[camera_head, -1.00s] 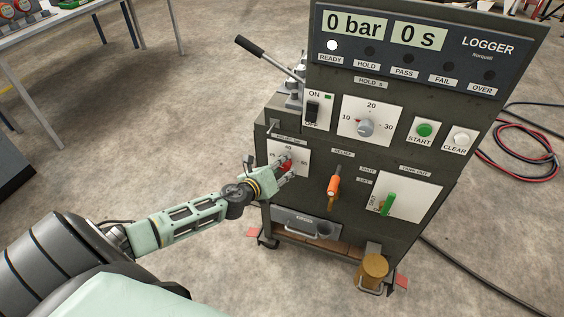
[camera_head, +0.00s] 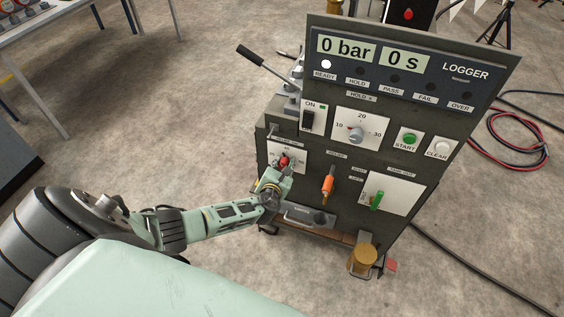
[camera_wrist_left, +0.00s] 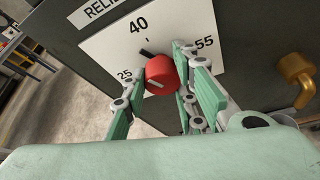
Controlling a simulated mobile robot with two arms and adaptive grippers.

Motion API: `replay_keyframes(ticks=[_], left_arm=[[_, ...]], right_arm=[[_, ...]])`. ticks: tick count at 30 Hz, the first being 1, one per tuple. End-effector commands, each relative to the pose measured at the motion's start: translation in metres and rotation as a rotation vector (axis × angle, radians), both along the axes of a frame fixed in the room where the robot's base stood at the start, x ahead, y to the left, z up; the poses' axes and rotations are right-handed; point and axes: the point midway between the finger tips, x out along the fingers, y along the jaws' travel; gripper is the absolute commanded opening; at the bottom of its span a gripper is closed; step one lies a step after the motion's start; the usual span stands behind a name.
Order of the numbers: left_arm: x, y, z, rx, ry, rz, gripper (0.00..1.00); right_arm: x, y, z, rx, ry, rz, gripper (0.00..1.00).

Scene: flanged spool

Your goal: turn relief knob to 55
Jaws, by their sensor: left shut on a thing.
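The red relief knob (camera_head: 284,161) is on a white dial plate at the left of the dark test cabinet. In the left wrist view the knob (camera_wrist_left: 160,75) sits between the fingers of my left gripper (camera_wrist_left: 167,92), which is shut on it. The dial plate (camera_wrist_left: 105,50) reads 25, 40 and 55, with 55 to the right of the knob. A pale line marks the knob's face and a dark mark shows above it; I cannot tell the exact setting. My left gripper (camera_head: 280,170) partly covers the dial in the head view. My right gripper is not in view.
An orange-handled lever (camera_head: 328,185) and a green lever (camera_head: 376,200) stick out to the right of the knob. A grey drawer (camera_head: 308,215) is below it. A brass fitting (camera_wrist_left: 296,78) shows in the wrist view. Open floor lies to the left.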

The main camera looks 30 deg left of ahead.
Motion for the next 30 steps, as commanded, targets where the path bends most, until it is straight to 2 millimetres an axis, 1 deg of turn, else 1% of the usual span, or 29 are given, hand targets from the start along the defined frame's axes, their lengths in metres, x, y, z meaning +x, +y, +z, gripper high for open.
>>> replay_keyframes(ticks=[1, 5, 14, 23, 30], left_arm=[[-0.002, 0.003, 0.0, 0.049, 0.015, 0.009, 0.0], [-0.001, 0.003, 0.0, 0.169, 0.042, 0.008, 0.0], [-0.001, 0.001, -0.001, 0.446, 0.109, 0.009, 0.0], [0.0, 0.0, -0.002, 0.724, 0.175, 0.009, 0.0], [0.001, -0.001, -0.003, 0.947, 0.226, 0.01, 0.0]], right_arm=[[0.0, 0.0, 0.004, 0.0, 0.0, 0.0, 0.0], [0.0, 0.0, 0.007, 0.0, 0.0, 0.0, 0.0], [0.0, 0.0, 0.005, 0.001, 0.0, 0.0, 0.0], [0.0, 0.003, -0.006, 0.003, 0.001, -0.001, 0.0], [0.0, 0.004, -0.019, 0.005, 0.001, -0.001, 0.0]])
